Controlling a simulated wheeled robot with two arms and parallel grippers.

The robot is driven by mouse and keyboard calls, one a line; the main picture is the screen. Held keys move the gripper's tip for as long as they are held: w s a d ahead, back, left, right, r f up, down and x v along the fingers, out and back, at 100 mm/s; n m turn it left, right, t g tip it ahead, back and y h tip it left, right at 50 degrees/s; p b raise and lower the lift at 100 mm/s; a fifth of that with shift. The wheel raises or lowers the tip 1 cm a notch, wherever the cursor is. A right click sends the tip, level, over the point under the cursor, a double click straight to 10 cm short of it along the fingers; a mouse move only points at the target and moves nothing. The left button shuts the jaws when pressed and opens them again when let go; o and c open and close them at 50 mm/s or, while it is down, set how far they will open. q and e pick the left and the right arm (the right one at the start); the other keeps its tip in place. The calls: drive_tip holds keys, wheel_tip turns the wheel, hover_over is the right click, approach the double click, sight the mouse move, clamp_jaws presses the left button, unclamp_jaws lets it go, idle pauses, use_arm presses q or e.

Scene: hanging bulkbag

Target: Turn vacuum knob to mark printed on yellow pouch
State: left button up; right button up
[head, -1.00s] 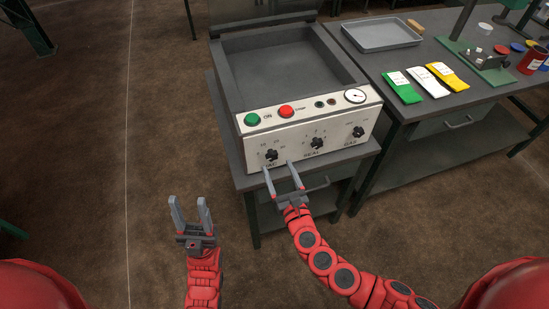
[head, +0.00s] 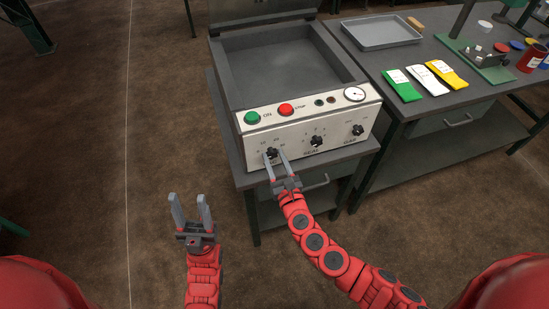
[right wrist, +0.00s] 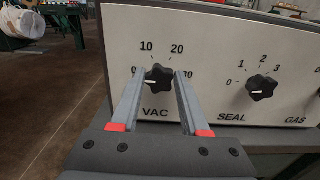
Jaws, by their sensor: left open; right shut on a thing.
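The vacuum knob (head: 271,153) is the black leftmost knob on the white front panel of the machine (head: 364,117). In the right wrist view the knob (right wrist: 159,80) sits above the letters VAC, with its white line pointing left; 10 and 20 show above it, and the number on the right is partly covered. My right gripper (head: 276,157) is shut on the knob, one finger on each side. My left gripper (head: 188,198) is open and empty over the floor. The yellow pouch (head: 448,77) lies on the right bench; its printed mark is too small to read.
The SEAL knob (right wrist: 262,88) and GAS knob (head: 358,130) are to the right. A green button (head: 252,118), a red button (head: 286,109) and a gauge (head: 355,94) sit above. White (head: 431,83) and green (head: 405,88) pouches and a tray (head: 381,34) are on the bench.

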clamp_jaws()
drive_tip(key=m+b, duration=0.1)
drive_tip(key=m, duration=0.1)
drive_tip(key=m+b, duration=0.2)
drive_tip(key=shift+d+f+m, duration=0.15)
drive_tip(key=shift+m, duration=0.15)
drive_tip(key=m+b, duration=0.2)
drive_tip(key=m, duration=0.1)
drive_tip(key=shift+w+m, duration=0.1)
drive_tip(key=shift+m, duration=0.3)
drive_tip(key=m+b, duration=0.1)
drive_tip(key=m, duration=0.2)
drive_tip(key=shift+d+m+b, duration=0.1)
drive_tip(key=shift+m+b, duration=0.2)
drive_tip(key=shift+b, duration=0.1)
drive_tip(key=m+b, duration=0.2)
drive_tip(key=m, duration=0.4)
drive_tip(key=shift+f, duration=0.2)
drive_tip(key=m+b, duration=0.1)
drive_tip(key=m, duration=0.4)
drive_tip(key=shift+f+m+b, duration=0.1)
drive_tip(key=shift+m+b, duration=0.2)
drive_tip(key=shift+b, duration=0.1)
